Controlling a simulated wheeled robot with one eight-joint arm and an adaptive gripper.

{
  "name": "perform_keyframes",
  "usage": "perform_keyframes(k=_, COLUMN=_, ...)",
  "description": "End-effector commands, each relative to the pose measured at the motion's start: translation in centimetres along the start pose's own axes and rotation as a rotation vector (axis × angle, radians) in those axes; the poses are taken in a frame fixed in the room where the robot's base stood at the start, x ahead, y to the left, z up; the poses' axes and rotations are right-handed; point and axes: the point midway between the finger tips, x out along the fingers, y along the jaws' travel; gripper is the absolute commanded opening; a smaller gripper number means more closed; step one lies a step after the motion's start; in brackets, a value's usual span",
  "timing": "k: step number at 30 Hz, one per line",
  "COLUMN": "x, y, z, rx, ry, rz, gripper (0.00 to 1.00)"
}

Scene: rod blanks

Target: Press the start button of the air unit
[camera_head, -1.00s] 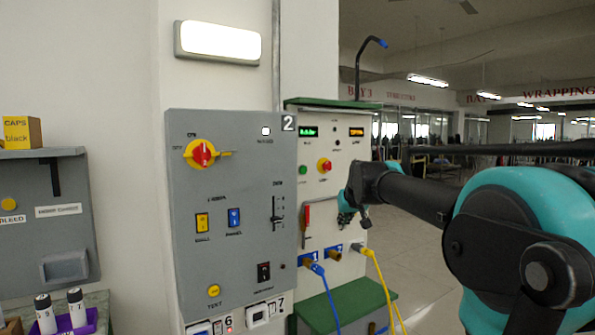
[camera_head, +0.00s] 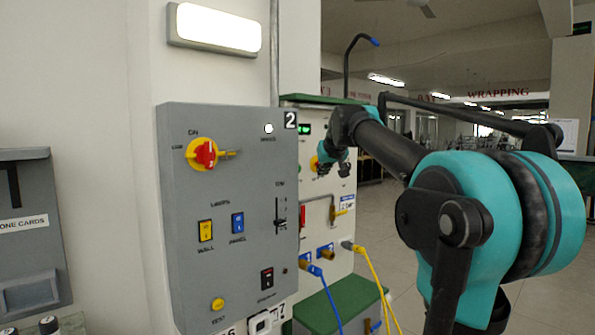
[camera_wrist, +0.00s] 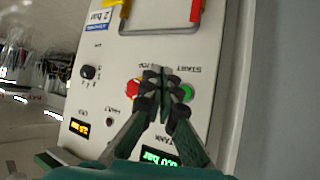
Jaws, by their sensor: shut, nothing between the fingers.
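The air unit (camera_head: 318,222) is a pale panel with a green top, partly behind a grey box. Its green start button (camera_wrist: 187,92), under an inverted START label, shows in the wrist view, partly covered by a finger. The red stop button (camera_wrist: 133,89) is on the other side of the fingertips. My gripper (camera_wrist: 160,76) is shut and empty in front of the panel, its tips between the two buttons in this view. Contact cannot be told.
The grey control box (camera_head: 225,260) with switches stands left of the unit and juts in front of its edge. Blue (camera_head: 330,298) and yellow (camera_head: 375,272) hoses hang from the unit's lower ports. A green lit display (camera_wrist: 160,158) is near the gripper. Open floor lies right.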

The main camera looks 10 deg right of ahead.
Motion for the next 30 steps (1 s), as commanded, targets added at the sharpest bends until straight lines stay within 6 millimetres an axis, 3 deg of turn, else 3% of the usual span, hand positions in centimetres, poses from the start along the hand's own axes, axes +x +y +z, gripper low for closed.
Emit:
perform_keyframes(k=18, x=4.7, y=-3.4, z=-3.4, rx=-0.001, ry=0.0, rz=-0.001, gripper=0.0)
perform_keyframes(k=30, x=6.1, y=-4.4, z=-4.4, rx=0.0, ry=0.0, rz=0.0, gripper=0.0)
